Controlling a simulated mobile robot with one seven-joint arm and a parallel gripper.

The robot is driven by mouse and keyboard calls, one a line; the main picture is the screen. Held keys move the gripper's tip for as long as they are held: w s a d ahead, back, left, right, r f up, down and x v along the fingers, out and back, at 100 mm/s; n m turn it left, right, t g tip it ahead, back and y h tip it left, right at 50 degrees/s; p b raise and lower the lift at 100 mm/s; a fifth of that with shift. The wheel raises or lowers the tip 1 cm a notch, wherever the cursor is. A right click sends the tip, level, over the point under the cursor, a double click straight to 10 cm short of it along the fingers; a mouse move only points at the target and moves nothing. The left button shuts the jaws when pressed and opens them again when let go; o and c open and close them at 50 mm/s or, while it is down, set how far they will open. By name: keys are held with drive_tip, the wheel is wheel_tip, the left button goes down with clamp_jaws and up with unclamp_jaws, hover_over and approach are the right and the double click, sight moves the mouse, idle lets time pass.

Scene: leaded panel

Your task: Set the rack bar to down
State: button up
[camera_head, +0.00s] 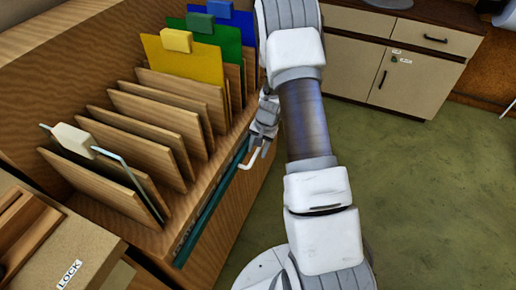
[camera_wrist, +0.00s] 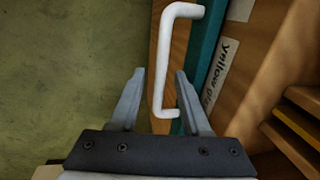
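The rack bar is a long teal bar (camera_head: 212,208) along the front edge of the wooden rack (camera_head: 240,200). It also shows in the wrist view (camera_wrist: 207,45). A white U-shaped handle (camera_head: 253,158) is on the bar; it shows larger in the wrist view (camera_wrist: 163,60). My gripper (camera_head: 258,142) is at the handle in the head view. In the wrist view my gripper (camera_wrist: 160,73) has its fingers apart, with the handle's long part between them in the picture. I see no clear contact. The arm hides part of the rack's right end.
The rack holds several wooden dividers (camera_head: 150,125) and yellow (camera_head: 195,65), green (camera_head: 222,42) and blue (camera_head: 240,20) sheets with tabs. A clear sheet with a cream tab (camera_head: 73,140) stands at the left. A box marked LOCK (camera_head: 85,250) is lower left. Green floor (camera_head: 430,200) is clear.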

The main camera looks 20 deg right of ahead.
drive_tip(key=shift+r, duration=0.1)
wheel_tip(320, 180, up, 17)
drive_tip(key=s+d+p, duration=0.2)
drive_tip(key=p, duration=0.2)
drive_tip(key=shift+d, duration=0.15)
drive_tip(key=shift+s, duration=0.1)
drive_tip(key=s+a+r+n+t+p, duration=0.1)
drive_tip(key=s+a+r+n+p, duration=0.3)
drive_tip(key=r, duration=0.8)
drive_tip(key=s+a+r+n+t+p, duration=0.15)
drive_tip(key=s+a+r, duration=0.35)
drive_tip(key=r, duration=0.7)
drive_tip(key=s+a+r+n+p, duration=0.1)
drive_tip(key=s+a+r+p, duration=0.1)
drive_tip(key=s+r, duration=0.3)
drive_tip(key=s+a+r+n+t+h+p, duration=0.1)
drive_tip(key=s+r+p, duration=0.3)
drive_tip(key=s, duration=0.6)
drive_tip(key=shift+a+r+n+h, duration=0.3)
drive_tip(key=shift+a+r+n, duration=0.25)
drive_tip(key=shift+r+n, duration=0.25)
drive_tip(key=shift+d+t, duration=0.2)
drive_tip(key=shift+t, duration=0.05)
